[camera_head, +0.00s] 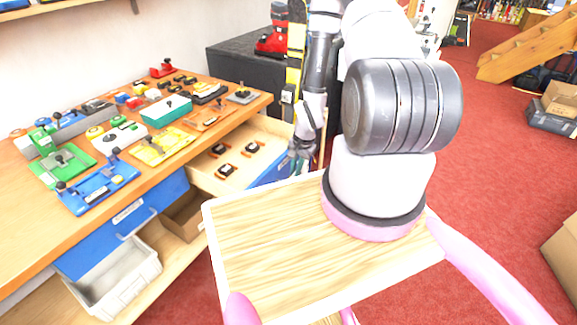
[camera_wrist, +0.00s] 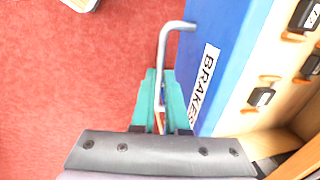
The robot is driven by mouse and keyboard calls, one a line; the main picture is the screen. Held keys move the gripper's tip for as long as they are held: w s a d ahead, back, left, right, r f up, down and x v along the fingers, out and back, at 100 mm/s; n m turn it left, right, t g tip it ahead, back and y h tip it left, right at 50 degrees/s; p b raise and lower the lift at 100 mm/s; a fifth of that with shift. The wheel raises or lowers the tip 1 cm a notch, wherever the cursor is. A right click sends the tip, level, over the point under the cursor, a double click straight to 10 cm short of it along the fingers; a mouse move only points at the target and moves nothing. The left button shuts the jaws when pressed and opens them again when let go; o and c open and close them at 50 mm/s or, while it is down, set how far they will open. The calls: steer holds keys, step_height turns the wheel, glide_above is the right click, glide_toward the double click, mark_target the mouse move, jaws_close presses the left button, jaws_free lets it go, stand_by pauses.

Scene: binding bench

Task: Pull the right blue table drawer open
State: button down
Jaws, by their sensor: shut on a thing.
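The right blue table drawer (camera_head: 274,172) stands pulled out from under the bench in the head view, its wooden inside showing with several small black parts. In the wrist view its blue front (camera_wrist: 222,40) bears a white label reading BRAKES. A grey bar handle (camera_wrist: 163,50) stands out from that front. My gripper (camera_wrist: 160,98) has teal fingers shut on the lower part of this handle. In the head view my gripper (camera_head: 301,152) is at the drawer's front, and the handle is hidden there.
The wooden bench (camera_head: 20,208) carries several coloured fixtures. The left blue drawer (camera_head: 128,217) is shut, with a grey bin (camera_head: 120,278) below it. My wooden-topped base fills the front. Red carpet (camera_head: 490,160) is open at the right.

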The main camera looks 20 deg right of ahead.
steer(key=shift+s+d, duration=0.15)
steer(key=c, duration=1.2)
jaws_free()
steer(key=shift+r, duration=0.1)
step_height(320, 180, up, 10)
steer(key=s+d, duration=0.1)
steer(key=shift+s+r, duration=0.25)
steer(key=shift+s, duration=0.05)
steer(key=shift+d, duration=0.1)
